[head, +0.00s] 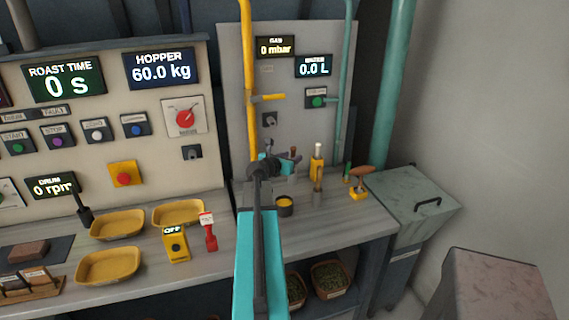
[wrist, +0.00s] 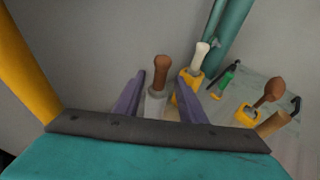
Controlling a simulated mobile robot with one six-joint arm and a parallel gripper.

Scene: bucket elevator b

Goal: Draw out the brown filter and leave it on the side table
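A brown-handled piece, which looks like the brown filter, stands upright in the wrist view (wrist: 161,72), with a grey body below its handle. In the head view a brown top (head: 294,151) shows beside my gripper (head: 287,161). In the wrist view the two purple fingers of my gripper (wrist: 160,98) are spread wide, one on each side of the grey body. I see no contact, and the depth between them is hard to tell. My gripper is open and empty. A low mottled surface (head: 495,285) at the lower right may be the side table; it looks bare.
A yellow holder with a white-topped handle (wrist: 192,80) stands close behind and to the right. Another brown-handled tool (head: 360,180) sits in a yellow stand further right. A grey lidded bin (head: 414,195) adjoins the counter. A yellow pipe (head: 249,80) rises at left.

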